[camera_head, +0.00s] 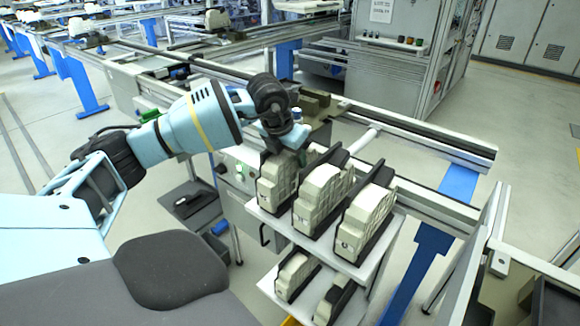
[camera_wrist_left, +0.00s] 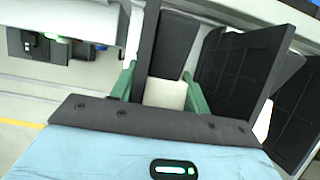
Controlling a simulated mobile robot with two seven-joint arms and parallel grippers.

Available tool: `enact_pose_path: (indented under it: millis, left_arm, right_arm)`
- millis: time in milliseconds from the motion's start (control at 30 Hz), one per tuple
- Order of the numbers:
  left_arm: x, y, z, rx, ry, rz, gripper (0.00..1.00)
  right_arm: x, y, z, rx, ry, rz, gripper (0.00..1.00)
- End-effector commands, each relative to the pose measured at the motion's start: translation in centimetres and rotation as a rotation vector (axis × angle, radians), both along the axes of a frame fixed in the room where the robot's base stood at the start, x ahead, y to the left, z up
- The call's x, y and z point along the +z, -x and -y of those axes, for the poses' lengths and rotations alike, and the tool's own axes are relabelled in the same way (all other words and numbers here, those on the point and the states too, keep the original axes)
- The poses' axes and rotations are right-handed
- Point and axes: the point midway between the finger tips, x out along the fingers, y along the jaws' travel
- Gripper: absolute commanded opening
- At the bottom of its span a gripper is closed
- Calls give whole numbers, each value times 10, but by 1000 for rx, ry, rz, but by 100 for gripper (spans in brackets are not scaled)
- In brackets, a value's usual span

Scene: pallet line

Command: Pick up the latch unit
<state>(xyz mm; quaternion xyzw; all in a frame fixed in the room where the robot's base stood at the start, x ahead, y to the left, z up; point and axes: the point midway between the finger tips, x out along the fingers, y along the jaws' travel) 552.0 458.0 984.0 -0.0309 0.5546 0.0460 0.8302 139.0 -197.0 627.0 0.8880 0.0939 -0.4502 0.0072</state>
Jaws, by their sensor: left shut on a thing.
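Cream latch units with black side plates stand in a row on the upper white shelf. The leftmost latch unit (camera_head: 275,181) is under my left gripper (camera_head: 290,146), whose fingers are largely hidden by the wrist in the head view. In the left wrist view, the green fingers of my left gripper (camera_wrist_left: 160,88) are shut on a latch unit (camera_wrist_left: 164,94), with its cream body and dark face between them. The middle latch unit (camera_head: 318,200) and the right latch unit (camera_head: 367,218) stand close beside it. My right gripper is in neither view.
The upper white shelf (camera_head: 335,256) holds the row, and more units (camera_head: 296,274) stand on a lower shelf. A conveyor rail (camera_head: 420,130) runs behind. Black plates (camera_wrist_left: 240,72) of neighbouring units crowd the gripper on the right in the wrist view.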

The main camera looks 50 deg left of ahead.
Motion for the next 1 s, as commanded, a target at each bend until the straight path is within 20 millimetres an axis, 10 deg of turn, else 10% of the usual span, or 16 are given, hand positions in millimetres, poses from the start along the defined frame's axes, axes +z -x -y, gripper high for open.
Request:
enact_pose_path:
  millis: [533, 1000]
  left_arm:
    - [40, -1, 0, 0, 0, 6, 0]
    - [41, 79, 11, 0, -7, -2, 0]
  right_arm:
    - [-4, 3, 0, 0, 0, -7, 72]
    - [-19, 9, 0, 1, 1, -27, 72]
